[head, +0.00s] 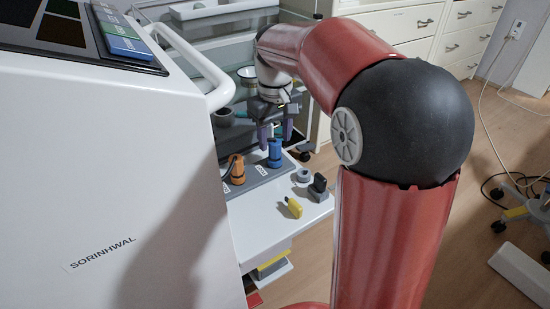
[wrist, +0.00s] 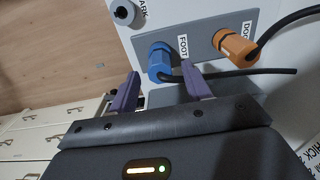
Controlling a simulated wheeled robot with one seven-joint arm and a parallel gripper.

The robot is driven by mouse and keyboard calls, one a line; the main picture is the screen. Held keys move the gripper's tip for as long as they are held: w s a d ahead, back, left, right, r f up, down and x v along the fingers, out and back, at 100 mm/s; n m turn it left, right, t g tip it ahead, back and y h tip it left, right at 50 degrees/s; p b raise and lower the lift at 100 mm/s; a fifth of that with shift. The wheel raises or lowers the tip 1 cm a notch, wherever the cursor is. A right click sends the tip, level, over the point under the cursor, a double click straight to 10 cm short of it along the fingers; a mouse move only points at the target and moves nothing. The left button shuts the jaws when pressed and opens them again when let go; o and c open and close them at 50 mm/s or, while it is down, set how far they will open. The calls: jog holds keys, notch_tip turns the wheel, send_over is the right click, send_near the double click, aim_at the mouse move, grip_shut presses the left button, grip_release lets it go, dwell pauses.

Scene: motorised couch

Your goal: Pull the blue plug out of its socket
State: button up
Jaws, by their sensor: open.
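The blue plug (head: 274,153) stands upright in its socket on a grey panel (head: 262,178). In the wrist view, the blue plug (wrist: 160,63) sits beside the label FOOT, and its black cable runs off to the right. My gripper (head: 276,134) is above the plug with its purple fingers pointing down. In the wrist view my gripper (wrist: 160,72) is open, with one finger to each side of the plug's line and nothing held. I cannot tell how far the fingertips overlap the plug's height.
An orange plug (head: 237,170) with a black cable stands close by on the same panel. A yellow piece (head: 293,207), a black connector (head: 318,185) and a grey round cap (head: 303,175) are on the white shelf. A large white cabinet (head: 130,170) stands at left.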

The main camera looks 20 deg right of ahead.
aim_at(275, 142)
jog(key=shift+f+b, duration=0.75)
jog(key=shift+f, duration=1.15)
jog(key=shift+p, duration=0.4)
grip_shut()
jog(key=shift+r, duration=0.15)
jog(key=shift+r+p, duration=2.5)
jog(key=shift+r, duration=0.4)
